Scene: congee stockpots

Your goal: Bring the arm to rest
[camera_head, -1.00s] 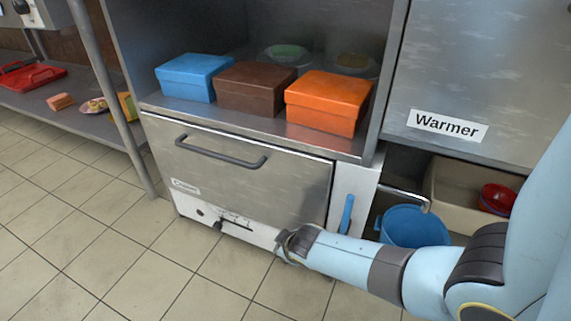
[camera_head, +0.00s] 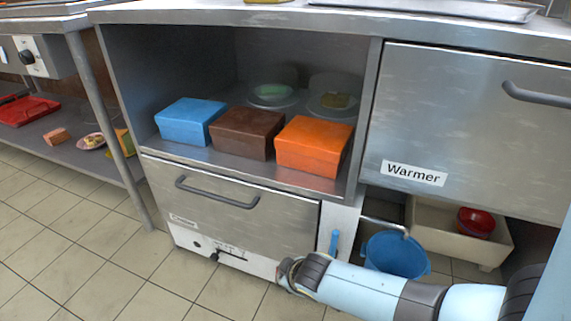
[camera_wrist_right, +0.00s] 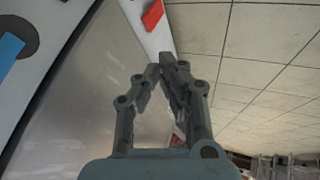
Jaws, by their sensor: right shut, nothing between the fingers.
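My right arm comes in from the right in the head view, low in front of the cooker. Its wrist end (camera_head: 290,272) is by the white lower panel, with the fingers mostly hidden there. In the right wrist view my right gripper (camera_wrist_right: 167,66) is shut with nothing between its fingers. Beyond the fingers are a white panel edge (camera_wrist_right: 138,28), a red piece (camera_wrist_right: 153,15) and the tiled floor (camera_wrist_right: 250,60). My left gripper is not in view.
The cooker drawer (camera_head: 240,220) is shut, with a blue lever (camera_head: 334,242) beside it. Blue (camera_head: 188,121), brown (camera_head: 245,133) and orange (camera_head: 312,146) boxes stand on the shelf above. A blue bucket (camera_head: 397,255) sits under the warmer (camera_head: 460,130). Floor at left is clear.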

